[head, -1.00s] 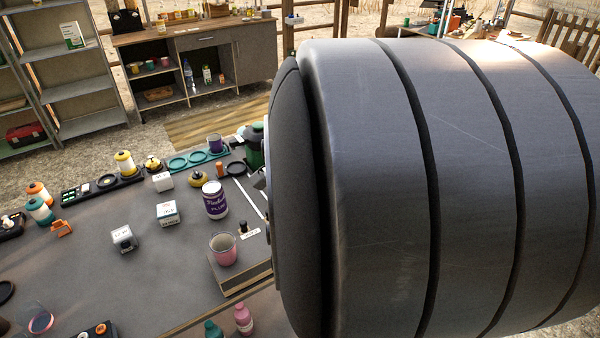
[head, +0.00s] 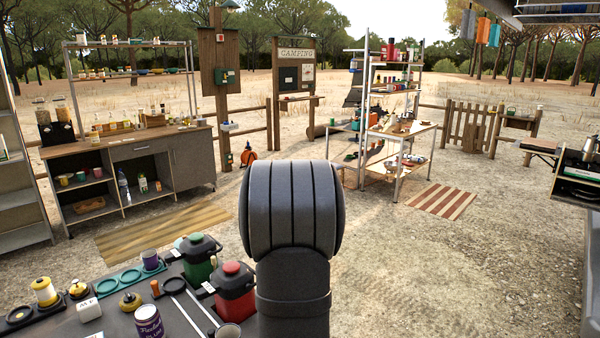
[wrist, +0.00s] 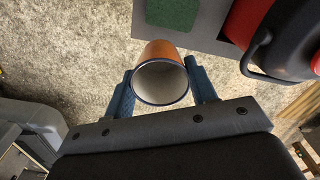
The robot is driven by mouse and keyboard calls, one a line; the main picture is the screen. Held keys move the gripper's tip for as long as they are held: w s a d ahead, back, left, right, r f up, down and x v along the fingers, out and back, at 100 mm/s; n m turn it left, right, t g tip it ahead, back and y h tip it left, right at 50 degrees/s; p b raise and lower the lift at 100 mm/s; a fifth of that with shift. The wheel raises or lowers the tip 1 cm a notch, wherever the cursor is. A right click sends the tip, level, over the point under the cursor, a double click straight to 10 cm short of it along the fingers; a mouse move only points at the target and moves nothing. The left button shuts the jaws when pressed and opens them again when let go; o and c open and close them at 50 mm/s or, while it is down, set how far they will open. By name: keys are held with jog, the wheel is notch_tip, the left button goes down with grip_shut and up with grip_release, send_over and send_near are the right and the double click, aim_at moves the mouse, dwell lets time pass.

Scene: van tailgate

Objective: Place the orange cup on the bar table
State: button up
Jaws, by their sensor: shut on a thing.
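In the wrist view my gripper (wrist: 161,88) is shut on the orange cup (wrist: 159,49). The cup sits between the two blue fingers, with its dark rim and pale inside facing the camera. In the head view my arm stands at bottom centre, and the gripper and cup are hidden. I cannot tell for sure which surface is the bar table. A light-topped table (head: 414,128) with items on it stands at middle right, and a wooden counter (head: 105,142) with jars stands at the left.
A grey work surface (head: 110,325) at bottom left holds a green canister (head: 199,262), a red canister (head: 234,291) and a purple-labelled can (head: 149,322). The red canister is close to the cup in the wrist view. Striped mats lie on open gravel.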

jog(key=w+d+f, duration=0.2)
jog(key=w, duration=0.1)
jog(key=shift+d+f, duration=0.2)
jog(key=shift+d, duration=0.05)
